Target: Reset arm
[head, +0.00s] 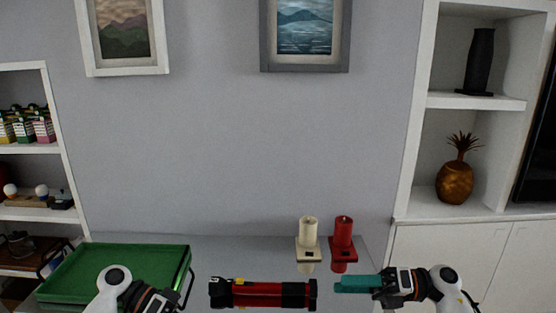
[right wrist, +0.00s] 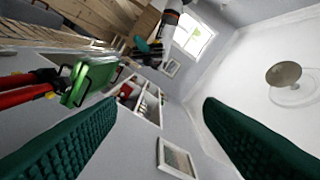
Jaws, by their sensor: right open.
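My right gripper (head: 356,284) comes in from the lower right with its teal fingers pointing left. It is open in the right wrist view (right wrist: 158,135), with two green ridged fingers wide apart and nothing between them. My left arm's wrist end (head: 150,298) shows at the lower left, beside the green tray. Its fingers are not visible in the head view. In the right wrist view the left gripper (right wrist: 147,46) is small, and its jaw state is unclear.
A green tray (head: 85,262) lies at the left. A red-and-black cylindrical object (head: 262,294) lies between the arms. A cream candle (head: 308,230) and a red candle (head: 343,232) stand close to the right gripper. Shelves (head: 480,102) stand right; the wall behind is clear below the pictures.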

